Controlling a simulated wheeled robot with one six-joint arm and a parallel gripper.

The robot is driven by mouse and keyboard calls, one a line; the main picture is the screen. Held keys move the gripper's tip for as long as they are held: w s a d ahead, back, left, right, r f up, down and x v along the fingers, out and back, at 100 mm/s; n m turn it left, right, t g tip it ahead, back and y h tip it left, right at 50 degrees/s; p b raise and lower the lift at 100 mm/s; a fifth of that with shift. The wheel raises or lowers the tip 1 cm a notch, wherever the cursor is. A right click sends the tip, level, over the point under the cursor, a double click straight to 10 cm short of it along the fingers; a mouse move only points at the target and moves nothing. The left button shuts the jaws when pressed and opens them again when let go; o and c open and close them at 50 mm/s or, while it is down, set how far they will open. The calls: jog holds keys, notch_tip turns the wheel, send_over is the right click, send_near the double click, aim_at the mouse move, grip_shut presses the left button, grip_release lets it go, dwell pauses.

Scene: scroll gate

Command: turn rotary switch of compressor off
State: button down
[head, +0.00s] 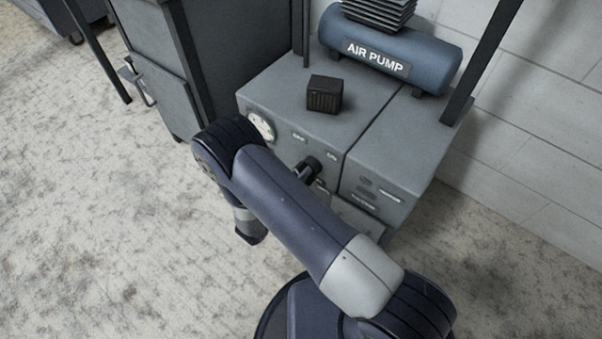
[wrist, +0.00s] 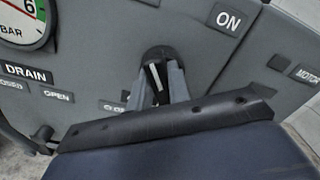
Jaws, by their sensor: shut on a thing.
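The rotary switch (wrist: 154,56) is a round black knob with a white pointer line on the grey compressor panel, at the middle of the wrist view. My gripper (wrist: 158,80) is shut on it, with one grey finger on each side. The white line is close to upright in that view, tilted slightly. An ON label (wrist: 229,19) is to the upper right of the knob. In the head view the compressor cabinet (head: 375,88) is beyond my arm, which hides my fingers and much of the lower front panel.
A pressure gauge (wrist: 22,22) and a DRAIN label (wrist: 26,73) are to the left of the switch. A MOTOR label (wrist: 304,74) is to the right. A blue AIR PUMP tank (head: 390,52) and a small black box (head: 324,95) are on the cabinet top.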

dwell(0.5)
jog(key=c, duration=1.3)
grip_release()
jog(key=p+v, duration=0.1)
jog(key=v, duration=0.9)
jog(key=shift+s+a+p, duration=0.3)
jog(key=b+x, duration=0.1)
jog(key=x, duration=1)
jog(key=shift+b, duration=0.3)
jog(key=shift+s+a, duration=0.1)
jog(key=shift+s, duration=0.05)
